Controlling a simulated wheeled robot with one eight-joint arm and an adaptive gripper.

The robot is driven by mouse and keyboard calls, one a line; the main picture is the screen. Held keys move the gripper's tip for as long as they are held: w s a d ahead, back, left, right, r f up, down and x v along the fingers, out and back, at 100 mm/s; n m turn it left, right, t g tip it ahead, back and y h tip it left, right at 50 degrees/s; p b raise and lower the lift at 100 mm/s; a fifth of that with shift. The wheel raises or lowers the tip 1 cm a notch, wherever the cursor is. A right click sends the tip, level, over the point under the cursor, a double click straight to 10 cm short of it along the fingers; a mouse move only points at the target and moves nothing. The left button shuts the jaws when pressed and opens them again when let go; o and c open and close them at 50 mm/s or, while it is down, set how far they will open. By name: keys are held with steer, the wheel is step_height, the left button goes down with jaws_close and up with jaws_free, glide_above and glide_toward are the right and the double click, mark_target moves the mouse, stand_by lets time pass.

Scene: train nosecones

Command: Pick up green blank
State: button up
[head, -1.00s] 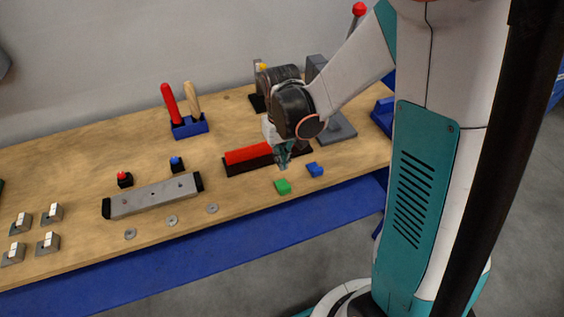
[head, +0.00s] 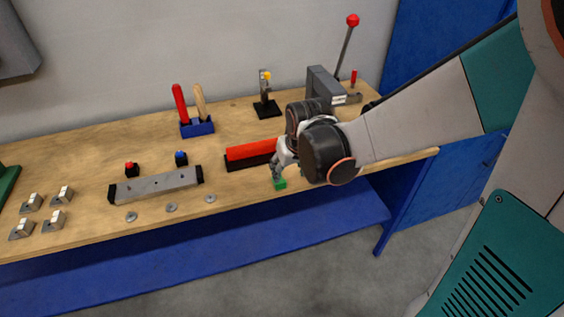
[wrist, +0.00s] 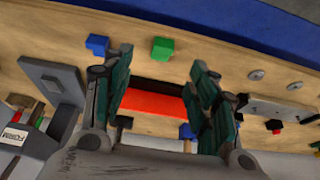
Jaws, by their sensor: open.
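The green blank (head: 280,184) is a small green block near the front edge of the workbench. In the wrist view the green blank (wrist: 162,48) lies ahead of the fingertips, between the lines of the two fingers. My gripper (head: 278,169) is just above or beside it in the head view; contact cannot be told. In the wrist view my gripper (wrist: 162,72) has its fingers wide apart with nothing between them. A blue blank (wrist: 97,45) lies beside the green one, near one finger; my arm hides it in the head view.
A red bar in a dark holder (head: 250,151) lies just behind the green blank. A grey bar fixture (head: 156,186) and flat washers (head: 171,208) lie to the left. A lever press (head: 322,88) stands at the back right. The bench front edge is close.

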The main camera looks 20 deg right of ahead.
steer(key=b, duration=0.2)
glide_above(281, 183)
steer(key=s, duration=0.3)
steer(key=f, duration=0.6)
steer(key=shift+w+d, duration=0.2)
steer(key=shift+d, duration=0.15)
steer(key=x, duration=0.1)
steer(key=b+x, duration=0.1)
steer(key=x, duration=0.1)
steer(key=b+x, duration=0.1)
steer(key=x, duration=0.1)
steer(key=shift+w+a, duration=0.2)
steer(key=shift+a, duration=0.15)
steer(key=shift+r, duration=0.1)
steer(key=c, duration=1.1)
